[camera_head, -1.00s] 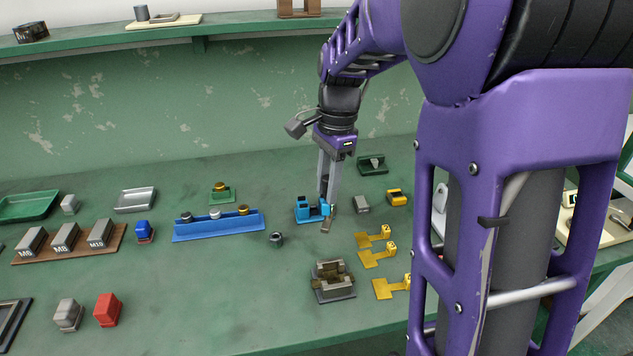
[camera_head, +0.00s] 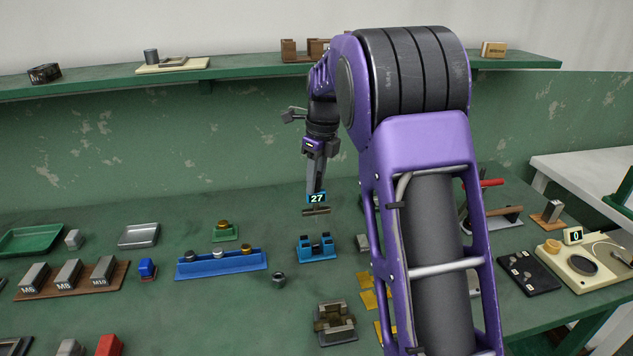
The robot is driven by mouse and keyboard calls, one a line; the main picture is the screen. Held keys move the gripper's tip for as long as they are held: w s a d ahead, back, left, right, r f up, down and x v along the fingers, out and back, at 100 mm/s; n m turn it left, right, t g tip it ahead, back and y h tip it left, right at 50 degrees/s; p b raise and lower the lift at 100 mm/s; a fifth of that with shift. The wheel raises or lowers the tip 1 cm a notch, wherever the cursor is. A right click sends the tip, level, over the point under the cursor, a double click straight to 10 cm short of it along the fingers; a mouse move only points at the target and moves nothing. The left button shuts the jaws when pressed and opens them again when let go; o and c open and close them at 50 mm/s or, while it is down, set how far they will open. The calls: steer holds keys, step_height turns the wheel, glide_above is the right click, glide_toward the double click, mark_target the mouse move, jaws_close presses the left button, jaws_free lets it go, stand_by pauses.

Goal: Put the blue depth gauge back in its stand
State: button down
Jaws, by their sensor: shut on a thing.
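My gripper (camera_head: 316,184) is shut on the blue depth gauge (camera_head: 317,198), which has a small display reading 27 and a grey-brown bar across its bottom. The gauge hangs roughly upright in the air, clear of the bench. The blue stand (camera_head: 317,256), with dark uprights on a blue base, sits on the bench. In the picture it lies just below the gauge, with a gap between them. No gauge shows in the stand. My fingertips partly cover the top of the gauge.
A blue rail with several knobs (camera_head: 222,266) lies left of the stand, with a dark nut (camera_head: 278,280) between. A brown-grey fixture (camera_head: 334,322) stands in front. A small grey block (camera_head: 362,243) is close on the right. My arm hides part of the right side.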

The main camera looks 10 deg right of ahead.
mark_target(316, 191)
steer(key=shift+f, duration=0.1)
steer(key=shift+f+b, duration=0.85)
steer(key=shift+f, duration=1.05)
steer(key=shift+f, duration=0.35)
steer(key=shift+f+b, duration=0.8)
steer(key=shift+f, duration=1.3)
steer(key=c, duration=0.5)
jaws_free()
steer(key=shift+c, duration=0.2)
step_height(316, 191, up, 17)
steer(key=s+d+p, duration=0.1)
steer(key=p, duration=0.1)
steer(key=shift+s+d+r, duration=0.15)
steer(key=shift+s+d, duration=0.05)
steer(key=shift+s, duration=0.15)
